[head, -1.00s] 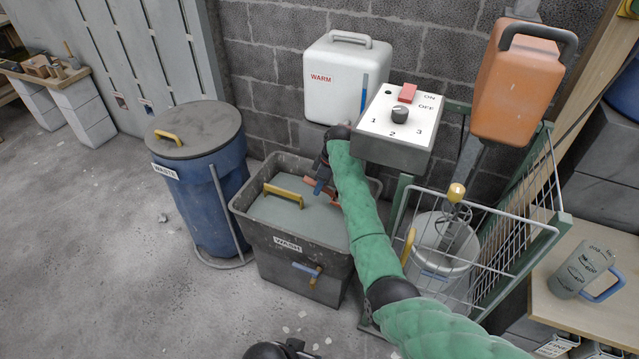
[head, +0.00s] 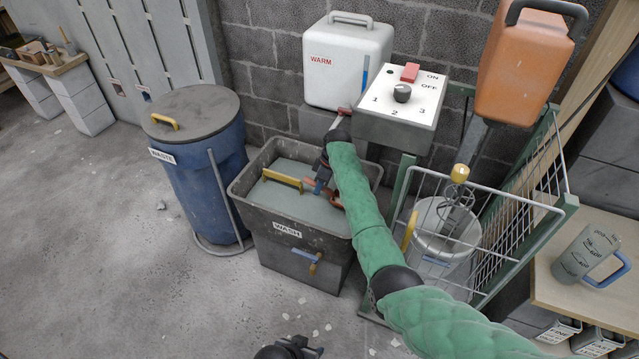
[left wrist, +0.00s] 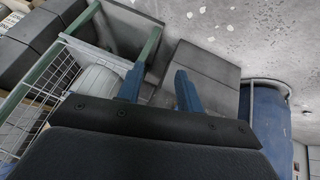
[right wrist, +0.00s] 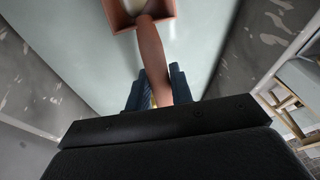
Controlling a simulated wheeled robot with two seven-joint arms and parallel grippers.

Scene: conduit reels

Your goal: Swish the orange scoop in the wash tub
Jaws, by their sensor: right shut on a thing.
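The dark wash tub (head: 262,215), labelled WASH, stands in mid-view and holds grey-green liquid (head: 300,208). My right gripper (head: 319,184) is over the tub, shut on the handle of the orange scoop (head: 336,199). In the right wrist view, the scoop's handle (right wrist: 151,50) runs up from between the blue fingers (right wrist: 154,88) to its square bowl, cut off by the top edge. The bowl is at or just above the liquid; I cannot tell how deep. My left gripper (left wrist: 158,88) is open and empty, low outside the tub; it is partly cut off in the head view (head: 300,350).
A yellow bar (head: 282,180) lies at the tub's left side. A blue waste bin (head: 205,185) stands left. The WARM tank (head: 345,60) and switch box (head: 400,110) are behind. A wire rack (head: 515,230) with a white bucket (head: 440,265) is right. The front-left floor is clear.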

